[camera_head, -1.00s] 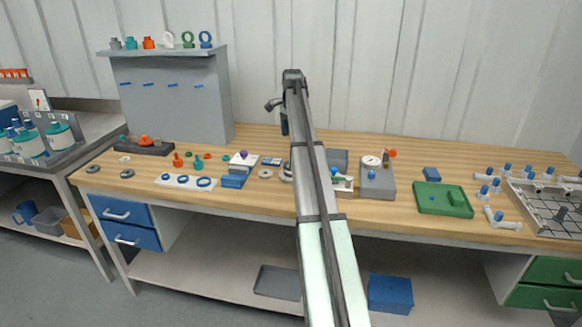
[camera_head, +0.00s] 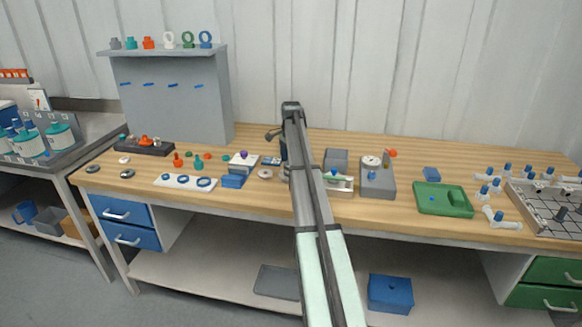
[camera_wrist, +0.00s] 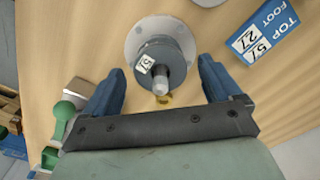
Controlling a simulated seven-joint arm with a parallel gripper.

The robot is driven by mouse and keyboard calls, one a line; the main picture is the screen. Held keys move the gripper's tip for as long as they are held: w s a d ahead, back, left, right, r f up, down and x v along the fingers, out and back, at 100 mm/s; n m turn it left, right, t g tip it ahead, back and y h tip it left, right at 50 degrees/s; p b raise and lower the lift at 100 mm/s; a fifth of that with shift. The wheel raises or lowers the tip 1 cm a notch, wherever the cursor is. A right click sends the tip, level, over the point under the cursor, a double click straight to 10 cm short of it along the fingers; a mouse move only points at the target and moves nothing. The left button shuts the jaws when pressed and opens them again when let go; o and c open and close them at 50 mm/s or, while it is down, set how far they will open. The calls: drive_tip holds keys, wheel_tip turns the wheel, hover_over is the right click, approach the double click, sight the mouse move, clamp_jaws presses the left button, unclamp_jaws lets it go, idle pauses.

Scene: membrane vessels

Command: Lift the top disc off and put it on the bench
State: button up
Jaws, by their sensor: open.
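In the wrist view, a dark grey disc (camera_wrist: 165,54) with a white label that seems to read "51" sits over a wider, light grey round flange (camera_wrist: 131,37). A pale metal stem (camera_wrist: 160,80) stands out from its middle. My gripper (camera_wrist: 161,69) is open, its blue fingers spread left and right of the disc, with visible gaps and nothing between them gripped. The stack stands on the wooden bench (camera_wrist: 95,30). In the head view my own arm covers most of the gripper and stack; the bench (camera_head: 460,150) shows there.
A blue block (camera_wrist: 263,42) with a label seeming to read "TOP 51, FOOT 27" lies right of the stack. A grey box with a dial (camera_head: 377,180) and a green tray (camera_head: 443,199) stand farther right. Bare bench lies around the stack and toward the back wall.

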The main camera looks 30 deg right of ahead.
drive_tip(key=shift+c, duration=0.4)
drive_tip(key=c, duration=1.1)
drive_tip(key=shift+o, duration=0.2)
drive_tip(key=shift+r, duration=6.35)
hover_over(258, 191)
wheel_tip(258, 191, down, 8)
drive_tip(key=shift+w+f, duration=0.1)
drive_tip(key=shift+f, duration=4.65)
